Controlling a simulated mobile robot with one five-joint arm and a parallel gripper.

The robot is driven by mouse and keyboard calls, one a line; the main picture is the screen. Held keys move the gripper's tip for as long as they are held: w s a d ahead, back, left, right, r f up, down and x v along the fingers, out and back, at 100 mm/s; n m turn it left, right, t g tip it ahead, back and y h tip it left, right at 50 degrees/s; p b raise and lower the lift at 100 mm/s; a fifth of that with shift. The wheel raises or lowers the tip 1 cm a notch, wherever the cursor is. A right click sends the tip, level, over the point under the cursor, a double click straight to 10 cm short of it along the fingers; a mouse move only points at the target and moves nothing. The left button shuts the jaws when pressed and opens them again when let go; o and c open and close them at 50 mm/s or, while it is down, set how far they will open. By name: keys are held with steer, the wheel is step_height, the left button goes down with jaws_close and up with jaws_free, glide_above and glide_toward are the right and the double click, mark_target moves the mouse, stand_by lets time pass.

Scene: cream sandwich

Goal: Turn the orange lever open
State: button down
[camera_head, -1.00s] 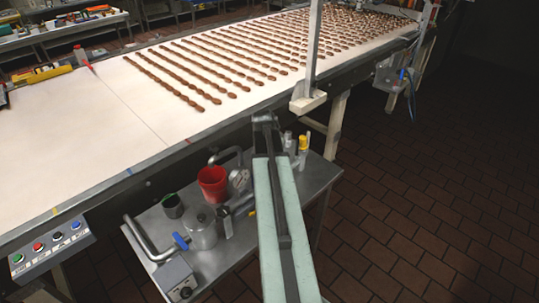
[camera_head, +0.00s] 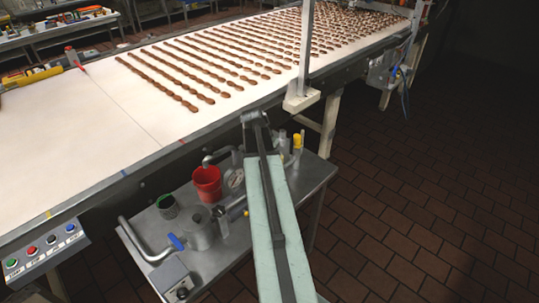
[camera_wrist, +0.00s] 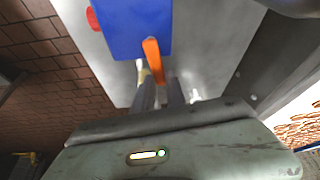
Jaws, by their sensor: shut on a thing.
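In the wrist view, the orange lever (camera_wrist: 153,60) stands out in front of a blue body (camera_wrist: 130,30), tilted slightly, its lower end between the dark fingers of my gripper (camera_wrist: 161,90). The fingers are shut on it. The exact contact is small and partly hidden by the fingers. In the head view, my pale green arm hides the gripper. A small orange-yellow bit (camera_head: 246,213) shows beside the arm; I cannot tell whether it is the lever.
A metal side table (camera_head: 235,262) holds a red cup (camera_head: 207,183), a dark green-rimmed cup (camera_head: 167,207), a metal canister (camera_head: 198,230) and pipes. The conveyor (camera_head: 85,125) with rows of brown sweets runs behind. Tiled floor (camera_head: 440,200) at right is clear.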

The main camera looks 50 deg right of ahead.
steer(key=c, duration=1.4)
jaws_free()
steer(key=shift+o, duration=0.2)
steer(key=p+v, duration=0.7)
steer(key=shift+a+r, duration=0.2)
steer(key=shift+r, duration=0.2)
